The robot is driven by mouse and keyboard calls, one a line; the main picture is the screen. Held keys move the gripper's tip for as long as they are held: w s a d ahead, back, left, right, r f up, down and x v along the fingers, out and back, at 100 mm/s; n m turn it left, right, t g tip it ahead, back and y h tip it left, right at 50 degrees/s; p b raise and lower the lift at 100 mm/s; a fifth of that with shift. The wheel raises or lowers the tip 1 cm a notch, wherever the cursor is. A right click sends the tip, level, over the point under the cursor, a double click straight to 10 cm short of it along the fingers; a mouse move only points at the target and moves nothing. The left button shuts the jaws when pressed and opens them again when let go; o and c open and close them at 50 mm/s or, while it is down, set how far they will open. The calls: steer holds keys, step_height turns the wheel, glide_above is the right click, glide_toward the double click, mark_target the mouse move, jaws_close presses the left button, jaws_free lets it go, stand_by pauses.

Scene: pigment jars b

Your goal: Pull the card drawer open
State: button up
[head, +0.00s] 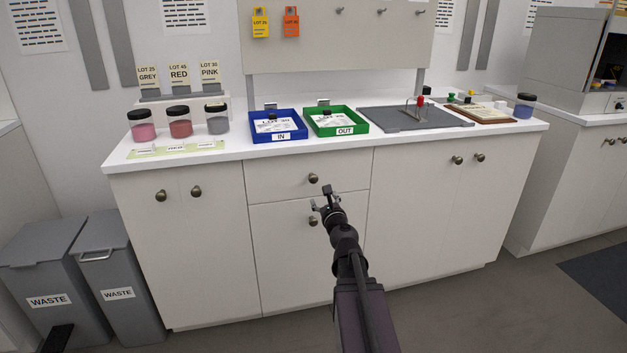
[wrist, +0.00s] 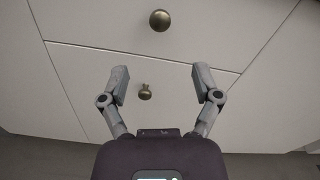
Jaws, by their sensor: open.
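The cabinet has a white drawer (head: 275,183) in its middle, closed flush, with a round brass knob (head: 313,178). No label on it names it as the card drawer. In the wrist view this knob (wrist: 159,20) is at the top, beyond the fingertips. A lower front (head: 280,260) has its own knob (head: 313,221), which in the wrist view (wrist: 145,92) appears between the fingers. My gripper (head: 326,198) is open and empty, in front of the cabinet near the seam between the two fronts; the fingers (wrist: 160,82) are spread and touch neither knob visibly.
On the counter (head: 232,152) stand pigment jars (head: 178,122), a blue IN tray (head: 281,137), a green OUT tray (head: 345,130) and a grey board (head: 430,119) with a red-handled tool. Cabinet doors flank the drawer. Grey waste bins (head: 118,265) stand left. Floor in front is clear.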

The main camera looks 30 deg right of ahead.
mark_target(314, 179)
steer(key=x, duration=1.3)
steer(key=shift+w+d, duration=0.1)
steer(key=shift+w, duration=0.1)
jaws_close()
